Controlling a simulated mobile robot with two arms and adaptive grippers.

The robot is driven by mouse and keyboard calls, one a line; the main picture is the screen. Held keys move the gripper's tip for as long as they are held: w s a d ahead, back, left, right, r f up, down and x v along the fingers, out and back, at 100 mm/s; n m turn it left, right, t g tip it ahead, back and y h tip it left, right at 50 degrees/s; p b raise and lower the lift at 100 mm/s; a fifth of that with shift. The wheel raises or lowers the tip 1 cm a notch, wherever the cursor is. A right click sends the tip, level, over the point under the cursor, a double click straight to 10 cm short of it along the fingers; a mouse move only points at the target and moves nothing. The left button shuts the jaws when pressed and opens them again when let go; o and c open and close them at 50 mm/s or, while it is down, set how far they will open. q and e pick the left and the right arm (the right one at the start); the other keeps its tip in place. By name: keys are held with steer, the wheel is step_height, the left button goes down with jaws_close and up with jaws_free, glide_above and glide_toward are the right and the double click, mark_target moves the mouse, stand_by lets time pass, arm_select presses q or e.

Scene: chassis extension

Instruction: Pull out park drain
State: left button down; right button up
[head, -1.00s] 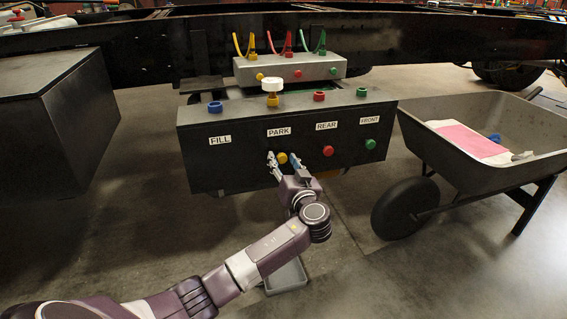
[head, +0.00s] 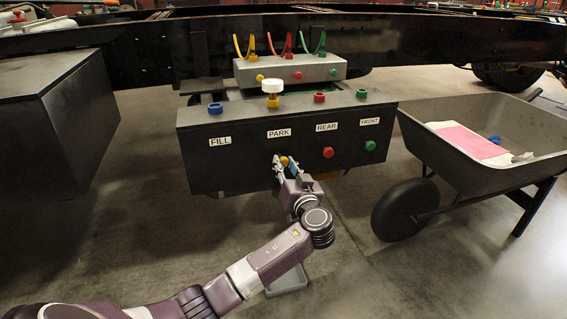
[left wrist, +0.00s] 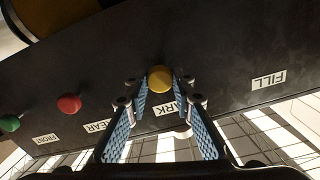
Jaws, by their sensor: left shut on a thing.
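The park drain is a round yellow knob (head: 284,160) on the front face of the black tank box (head: 235,167), below the PARK label (head: 279,133). My left gripper (head: 285,166) is at this knob, with its fingers shut on the knob's two sides. In the left wrist view the yellow knob (left wrist: 160,79) sits between the blue-padded fingertips (left wrist: 160,95). The fingers partly hide the knob in the head view. My right gripper is not in view.
A red knob (head: 328,152) and a green knob (head: 370,144) are to the right on the same face. A wheelbarrow (head: 440,155) stands at the right. A dark box (head: 60,130) stands at the left. A grey valve block (head: 290,69) with colored hoses is above.

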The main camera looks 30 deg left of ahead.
arm_select(q)
steer(key=shift+s+d, duration=0.25)
steer(key=shift+d, duration=0.1)
steer(key=c, duration=1.6)
jaws_free()
steer(key=v, duration=1.2)
